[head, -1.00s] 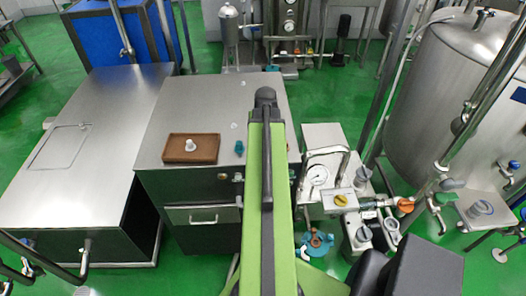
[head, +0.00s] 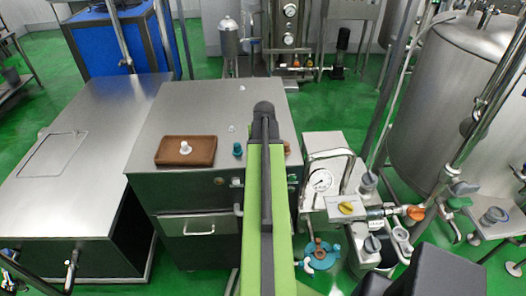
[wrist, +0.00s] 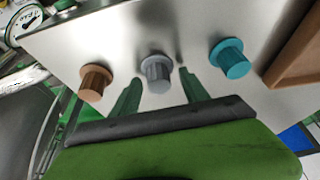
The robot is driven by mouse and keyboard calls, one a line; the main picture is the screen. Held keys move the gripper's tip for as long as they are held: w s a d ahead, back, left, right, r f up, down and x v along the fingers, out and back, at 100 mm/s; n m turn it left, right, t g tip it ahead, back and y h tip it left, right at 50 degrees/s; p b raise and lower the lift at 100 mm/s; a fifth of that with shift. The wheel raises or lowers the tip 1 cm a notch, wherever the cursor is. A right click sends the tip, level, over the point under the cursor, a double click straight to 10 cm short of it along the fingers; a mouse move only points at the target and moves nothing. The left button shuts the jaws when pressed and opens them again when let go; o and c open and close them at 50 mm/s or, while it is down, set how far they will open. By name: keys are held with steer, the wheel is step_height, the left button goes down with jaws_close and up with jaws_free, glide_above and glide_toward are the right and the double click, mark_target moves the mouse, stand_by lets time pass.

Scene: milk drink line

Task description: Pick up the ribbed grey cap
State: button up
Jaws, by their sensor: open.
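The ribbed grey cap (wrist: 156,72) stands on the steel cabinet top in the wrist view, between a copper-brown cap (wrist: 95,82) on the left and a teal cap (wrist: 230,58) on the right. My gripper (wrist: 160,78) is open, with a dark green finger on either side of the grey cap's lower edge in the picture. I cannot tell how far above the top the fingers are. In the head view my arm hides the grey cap; the teal cap (head: 238,149) shows left of the arm and the brown cap (head: 287,147) just right of it.
A brown tray (head: 168,158) with a white knob-like piece (head: 185,147) lies left of the teal cap. A gauge unit (head: 321,181) with valves stands right of the cabinet.

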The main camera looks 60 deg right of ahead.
steer(key=shift+r, duration=0.1)
steer(key=shift+c, duration=0.4)
jaws_close()
steer(key=r+p, duration=0.3)
steer(key=s+r+p, duration=0.1)
steer(key=r+p, duration=0.1)
steer(key=shift+r, duration=0.2)
steer(key=s+r+p, duration=0.5)
steer(key=s+p, duration=0.1)
steer(key=s, duration=0.4)
steer(key=shift+s+d+r, duration=0.25)
steer(key=shift+s+d, duration=0.1)
steer(key=shift+d, duration=0.1)
